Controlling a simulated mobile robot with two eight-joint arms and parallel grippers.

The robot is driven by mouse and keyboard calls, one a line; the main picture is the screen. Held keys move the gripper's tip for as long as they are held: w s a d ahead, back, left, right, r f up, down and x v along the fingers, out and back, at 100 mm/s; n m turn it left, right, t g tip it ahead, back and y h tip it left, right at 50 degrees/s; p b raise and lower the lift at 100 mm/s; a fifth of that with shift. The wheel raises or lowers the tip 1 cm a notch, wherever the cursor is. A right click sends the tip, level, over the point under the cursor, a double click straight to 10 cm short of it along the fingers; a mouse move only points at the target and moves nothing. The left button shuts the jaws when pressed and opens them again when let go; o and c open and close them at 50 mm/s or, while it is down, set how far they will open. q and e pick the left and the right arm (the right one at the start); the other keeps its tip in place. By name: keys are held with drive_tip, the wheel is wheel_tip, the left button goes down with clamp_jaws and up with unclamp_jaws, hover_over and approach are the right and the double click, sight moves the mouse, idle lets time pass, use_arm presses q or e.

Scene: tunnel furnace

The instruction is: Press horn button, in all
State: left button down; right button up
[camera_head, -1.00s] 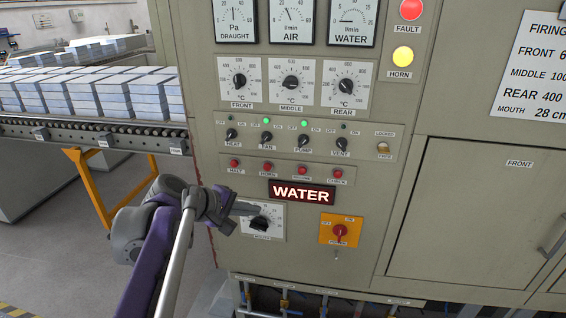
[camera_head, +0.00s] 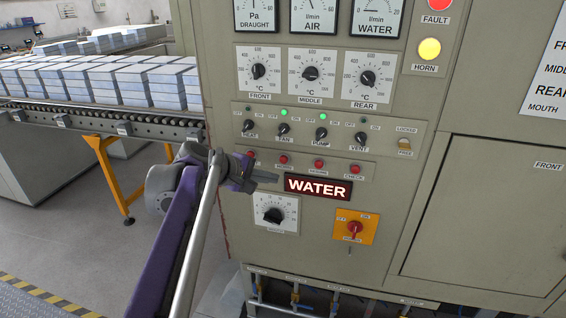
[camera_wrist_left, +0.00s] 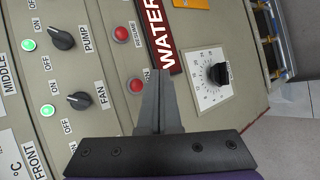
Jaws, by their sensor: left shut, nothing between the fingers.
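The red horn button (camera_head: 283,160) is second from the left in a row of red buttons on the panel. In the left wrist view the horn button (camera_wrist_left: 136,86) sits just left of the finger tips, its label partly hidden. My left gripper (camera_head: 275,178) is shut and empty, its tip just below the horn button and left of the lit WATER sign (camera_head: 318,187). In the left wrist view the left gripper (camera_wrist_left: 161,75) points at the panel; contact cannot be told. The yellow horn lamp (camera_head: 429,50) is lit. My right gripper is not in view.
The leftmost red button (camera_head: 250,155) is beside my left wrist; the resume button (camera_head: 319,164) is right of the horn button. Knobs such as the fan knob (camera_head: 283,130) sit above, and a dial (camera_head: 274,215) below. A roller conveyor (camera_head: 100,118) with blocks stands left.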

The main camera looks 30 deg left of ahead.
sight(284, 160)
use_arm(q)
drive_tip(key=shift+w+a+p, duration=0.15)
drive_tip(key=shift+w+a, duration=0.05)
drive_tip(key=shift+w, duration=0.65)
drive_tip(key=shift+w+a+p, duration=0.1)
drive_tip(key=shift+w+a, duration=0.1)
drive_tip(key=shift+w, duration=0.65)
drive_tip(key=shift+w+a+p, duration=0.15)
drive_tip(key=shift+w+a, duration=0.05)
drive_tip(key=shift+w, duration=0.65)
drive_tip(key=shift+w+a, duration=0.1)
drive_tip(key=shift+w, duration=0.35)
drive_tip(key=shift+w+a+p, duration=0.15)
drive_tip(key=shift+w+p, duration=0.3)
idle(0.7)
drive_tip(key=shift+s, duration=0.1)
drive_tip(key=shift+s+d, duration=0.25)
drive_tip(key=shift+s, duration=0.6)
